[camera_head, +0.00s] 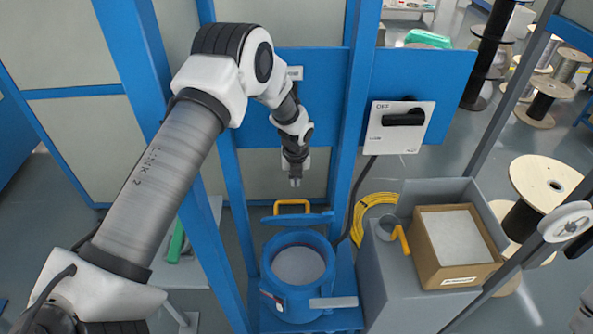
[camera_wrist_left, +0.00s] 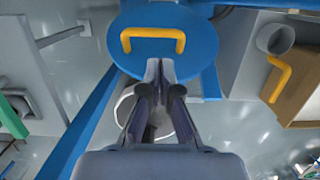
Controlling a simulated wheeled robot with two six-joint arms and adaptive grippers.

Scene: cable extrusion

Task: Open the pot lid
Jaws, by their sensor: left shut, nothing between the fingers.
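The blue pot (camera_head: 292,302) stands on a blue base, its top uncovered and pale grey material inside. Its blue lid (camera_head: 300,218) is raised behind the opening and seen almost edge-on from the head, with the yellow handle (camera_head: 292,203) on it. In the left wrist view the lid (camera_wrist_left: 165,17) shows its round face and yellow handle (camera_wrist_left: 152,46). My left gripper (camera_head: 295,184) is shut and empty, pointing down just above the handle in the head view and apart from it. Its fingertips (camera_wrist_left: 160,66) overlap the lid's edge in the wrist view. My right gripper is not in view.
A blue frame post (camera_head: 352,120) and a panel with a white switch box (camera_head: 401,127) stand behind the pot. To the right, a grey bin (camera_head: 415,305) carries a cardboard box (camera_head: 462,278). A yellow cable coil (camera_head: 371,213) lies on the floor behind.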

